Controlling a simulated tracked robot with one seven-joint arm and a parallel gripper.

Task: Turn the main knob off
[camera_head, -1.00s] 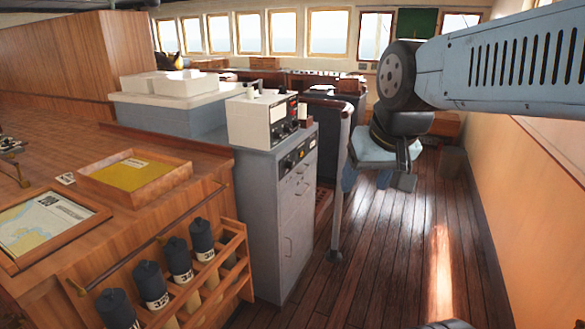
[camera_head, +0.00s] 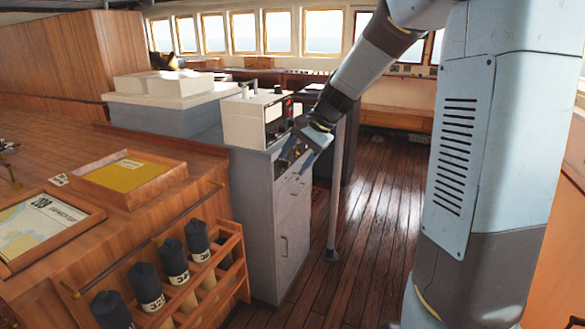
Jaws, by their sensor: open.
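A white instrument box (camera_head: 252,120) sits on top of a grey cabinet (camera_head: 259,225). The black control strip with knobs on the cabinet's upper front is mostly hidden behind my gripper now, so I cannot make out the main knob. My gripper (camera_head: 285,166) is open and empty. It points down and left, close in front of the strip. I cannot tell whether it touches anything.
A wooden chart counter (camera_head: 145,218) with a yellow framed tray (camera_head: 126,175) and a rack of several dark rolled tubes (camera_head: 173,257) stands at the left. A metal post (camera_head: 336,190) rises right of the cabinet. The plank floor (camera_head: 375,225) beyond is clear.

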